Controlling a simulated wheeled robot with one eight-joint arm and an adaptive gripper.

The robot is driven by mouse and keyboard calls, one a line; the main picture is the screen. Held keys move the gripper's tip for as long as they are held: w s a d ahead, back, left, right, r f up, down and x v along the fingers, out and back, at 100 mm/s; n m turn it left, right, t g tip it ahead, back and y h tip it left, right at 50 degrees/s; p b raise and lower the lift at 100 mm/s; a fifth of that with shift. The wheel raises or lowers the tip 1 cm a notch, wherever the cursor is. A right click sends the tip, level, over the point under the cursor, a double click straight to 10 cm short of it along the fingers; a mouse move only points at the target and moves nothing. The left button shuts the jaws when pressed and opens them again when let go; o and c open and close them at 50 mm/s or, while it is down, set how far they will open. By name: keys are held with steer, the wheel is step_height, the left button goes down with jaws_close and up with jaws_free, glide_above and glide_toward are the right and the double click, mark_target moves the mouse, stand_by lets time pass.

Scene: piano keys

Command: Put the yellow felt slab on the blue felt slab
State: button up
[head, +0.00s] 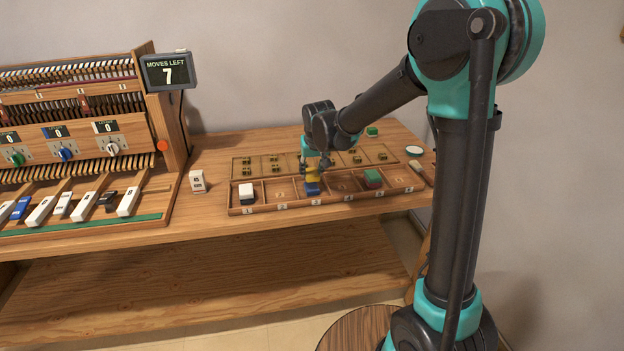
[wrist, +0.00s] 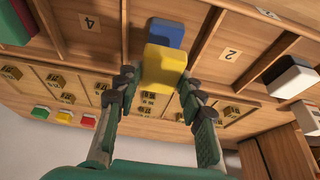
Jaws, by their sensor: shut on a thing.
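The yellow felt slab (head: 313,171) is held in my gripper (head: 317,163), directly above the blue felt slab (head: 312,188). The blue slab sits in the compartment marked 3 of the wooden tray (head: 290,204). In the wrist view my gripper (wrist: 157,77) has its two fingers on either side of the yellow slab (wrist: 165,66). The blue slab (wrist: 166,33) shows just beyond it, partly hidden by it. I cannot tell whether the two slabs touch.
A white block on a black one (head: 246,190) stands in compartment 1. A green and red stack (head: 373,178) stands in compartment 5. Low dividers separate the compartments. A piano-key mechanism (head: 75,150) is at left, with a display reading "MOVES LEFT 7" (head: 168,72).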

mark_target(312, 174)
steer(key=shift+f, duration=1.7)
steer(key=o, duration=0.8)
steer(key=shift+f, duration=0.1)
steer(key=v, duration=1.2)
steer(key=s+d+f+m, duration=0.1)
steer(key=s+d+f, duration=0.3)
steer(key=s+d, duration=0.3)
steer(key=s+d+f+m, duration=0.1)
steer(key=s+d+f, duration=0.4)
steer(key=s+d, duration=0.3)
steer(key=s+d+f+m+h, duration=0.1)
steer(key=s+d+f, duration=0.4)
steer(key=s+d, duration=0.3)
steer(key=shift+d+f, duration=0.25)
steer(key=shift+d, duration=0.6)
